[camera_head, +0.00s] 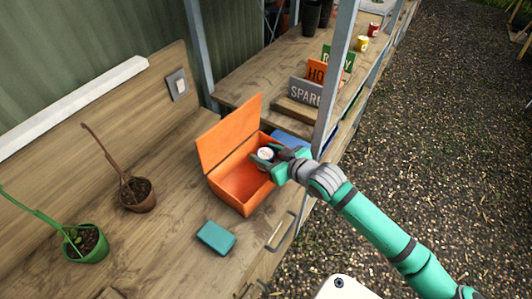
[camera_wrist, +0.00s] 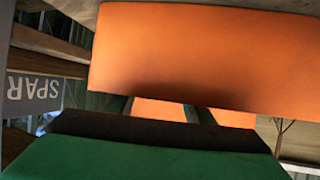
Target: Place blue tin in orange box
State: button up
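The orange box (camera_head: 227,188) stands on the wooden bench with its lid (camera_head: 229,134) raised. The small tin (camera_head: 265,154), with a pale top and a dark bluish side, is between the fingers of my gripper (camera_head: 267,159). My gripper is shut on it and holds it over the right part of the box opening. The lid also fills much of the wrist view (camera_wrist: 200,55), ahead of my fingers. The tin cannot be made out in the wrist view, and my gripper partly covers it in the head view.
A teal block (camera_head: 216,238) lies in front of the box. A blue object (camera_head: 290,139) sits behind my gripper. Two potted plants stand left, in a brown pot (camera_head: 138,197) and a green pot (camera_head: 90,244). Signs (camera_head: 305,92) and a metal post (camera_head: 335,75) stand right.

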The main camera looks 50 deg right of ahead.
jog(key=shift+w, duration=0.15)
jog(key=shift+a+r, duration=0.1)
jog(key=v, duration=1.2)
dwell(0.6)
